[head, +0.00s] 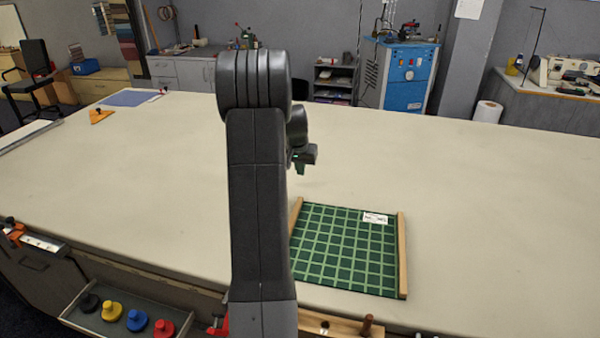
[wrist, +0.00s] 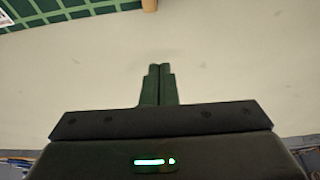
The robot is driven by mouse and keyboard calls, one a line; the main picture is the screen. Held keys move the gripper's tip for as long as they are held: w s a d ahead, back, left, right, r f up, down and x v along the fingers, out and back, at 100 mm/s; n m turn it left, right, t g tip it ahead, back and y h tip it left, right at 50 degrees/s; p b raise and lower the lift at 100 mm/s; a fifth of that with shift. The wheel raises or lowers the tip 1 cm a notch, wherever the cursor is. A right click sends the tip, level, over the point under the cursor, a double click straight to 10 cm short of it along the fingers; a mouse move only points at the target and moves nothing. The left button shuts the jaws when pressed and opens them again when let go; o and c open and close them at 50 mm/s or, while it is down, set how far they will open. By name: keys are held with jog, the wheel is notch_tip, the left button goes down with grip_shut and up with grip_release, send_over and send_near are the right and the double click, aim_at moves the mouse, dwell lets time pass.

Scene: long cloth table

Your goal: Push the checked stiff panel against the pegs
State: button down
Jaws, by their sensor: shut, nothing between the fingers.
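The checked stiff panel (head: 345,250), dark green with light green lines and a white label (head: 375,218), lies flat on the table near its front edge. Wooden strips run along its left side and its right side (head: 402,255). My gripper (head: 301,168) is shut and empty, above the table beyond the panel's far left corner. In the wrist view its fingertips (wrist: 160,67) are together over bare cloth, apart from the panel (wrist: 70,12) and a wooden strip end (wrist: 149,5). My arm hides part of the panel's left side. I cannot make out pegs touching the panel.
A wooden piece with a brown upright knob (head: 367,325) is at the front edge. A tray (head: 110,325) of coloured knobbed weights sits below the edge at left. An orange triangle (head: 100,116) and blue sheet (head: 130,98) lie far left. The right table is clear.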

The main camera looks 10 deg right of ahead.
jog(key=p+x, duration=0.2)
jog(key=x, duration=0.6)
jog(key=shift+w+f, duration=0.1)
jog(key=shift+f, duration=0.3)
jog(key=s, duration=0.1)
jog(key=s+a+p, duration=0.1)
jog(key=s, duration=0.1)
jog(key=shift+a+r, duration=0.2)
jog(key=shift+s+a+f, duration=0.15)
jog(key=shift+s+a, duration=0.05)
jog(key=shift+s, duration=0.15)
jog(key=shift+s+a+f, duration=0.1)
jog(key=shift+s, duration=0.05)
jog(key=s+a+b, duration=0.1)
jog(key=s+b, duration=0.1)
jog(key=s+a+b, duration=0.1)
jog(key=s+b, duration=0.2)
jog(key=s+a+b, duration=0.1)
jog(key=s+b, duration=0.1)
jog(key=shift+s+a, duration=0.25)
jog(key=shift+s, duration=0.15)
